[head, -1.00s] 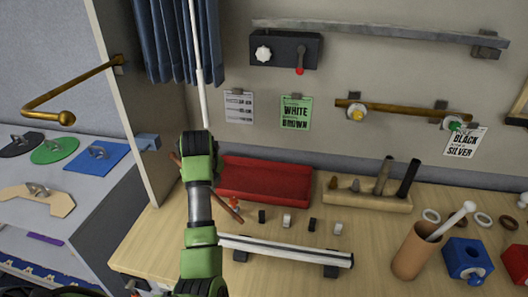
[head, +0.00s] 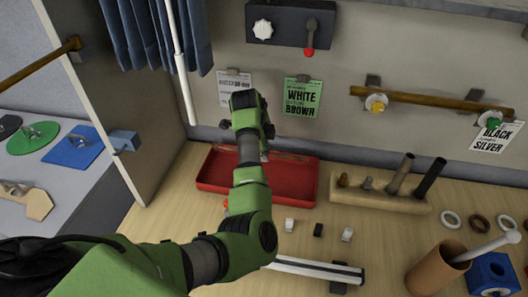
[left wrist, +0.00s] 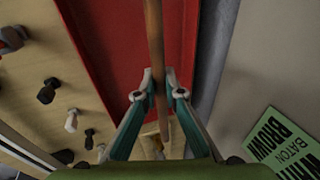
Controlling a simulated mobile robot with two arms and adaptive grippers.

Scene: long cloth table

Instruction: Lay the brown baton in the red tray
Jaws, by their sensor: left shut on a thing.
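The brown baton (left wrist: 154,40) runs lengthwise through the left wrist view, between the two fingertips of my left gripper (left wrist: 160,88), which is shut on it. In the head view my left gripper (head: 266,150) is over the back of the red tray (head: 297,186), and my green arm hides much of both. A short length of the baton (head: 288,156) shows to the right of the gripper, along the tray's back side. The red tray (left wrist: 105,50) also shows under the baton in the left wrist view. I cannot tell whether the baton touches the tray. My right gripper is not in view.
A wooden block with several upright pegs (head: 375,200) stands right of the tray. Small clips (head: 318,230) and a white-and-black rail (head: 320,271) lie in front. A brown cup (head: 437,270) is at the right. A white rod (head: 179,70) hangs by the blue curtain.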

